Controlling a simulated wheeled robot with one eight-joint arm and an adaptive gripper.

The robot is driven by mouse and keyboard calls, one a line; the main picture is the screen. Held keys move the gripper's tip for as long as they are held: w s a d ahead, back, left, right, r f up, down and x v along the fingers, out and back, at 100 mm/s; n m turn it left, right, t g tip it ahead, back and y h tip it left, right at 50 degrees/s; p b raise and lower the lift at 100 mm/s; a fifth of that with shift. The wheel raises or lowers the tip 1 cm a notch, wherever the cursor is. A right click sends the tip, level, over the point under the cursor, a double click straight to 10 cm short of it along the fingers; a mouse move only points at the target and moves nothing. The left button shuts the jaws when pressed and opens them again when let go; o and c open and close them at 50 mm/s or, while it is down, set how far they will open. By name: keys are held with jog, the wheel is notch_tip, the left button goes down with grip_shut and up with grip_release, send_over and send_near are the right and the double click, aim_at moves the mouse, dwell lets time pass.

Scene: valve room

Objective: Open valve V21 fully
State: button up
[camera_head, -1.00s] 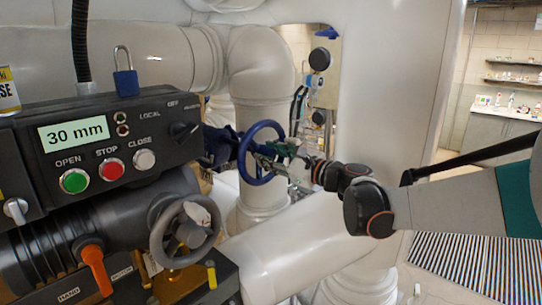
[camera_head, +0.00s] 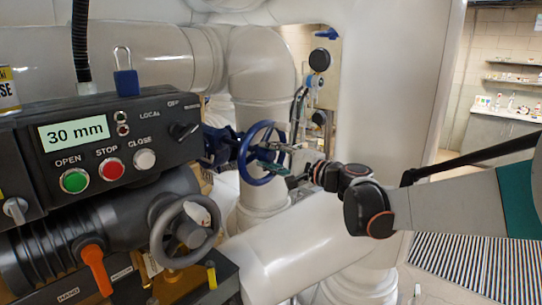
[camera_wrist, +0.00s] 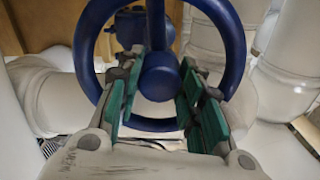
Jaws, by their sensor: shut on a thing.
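A blue handwheel (camera_head: 262,182) stands upright on a blue valve body (camera_head: 215,145) by the white pipes, right of the dark control box. No V21 label is readable on it. My gripper (camera_head: 275,158) reaches it from the right. In the wrist view the handwheel (camera_wrist: 234,45) fills the upper middle, with one spoke running up from its round hub. My gripper's green-padded fingers (camera_wrist: 160,100) stand on either side of the hub, inside the rim, shut on the wheel's middle. The exact contact is partly hidden.
The control box (camera_head: 105,145) shows "30 mm" and has OPEN, STOP and CLOSE buttons. A grey handwheel (camera_head: 160,235) sits below it. A thick white pipe (camera_head: 300,245) runs below my gripper. A large white column (camera_head: 385,90) stands behind my arm.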

jog(key=shift+o, duration=0.2)
jog(key=n, duration=0.4)
jog(key=shift+w+a+r+n, duration=0.2)
jog(key=shift+r+n, duration=0.15)
jog(key=shift+n, duration=0.05)
jog(key=n, duration=0.3)
jog(key=shift+c, duration=0.2)
jog(key=n, duration=0.7)
jog(key=shift+n, duration=0.3)
jog(key=o, duration=1)
jog(key=shift+o, duration=1)
jog(key=shift+s+a, duration=0.2)
jog(key=shift+s, duration=0.05)
jog(key=shift+w+f, duration=0.25)
jog(key=shift+w, duration=0.25)
jog(key=shift+s, duration=0.1)
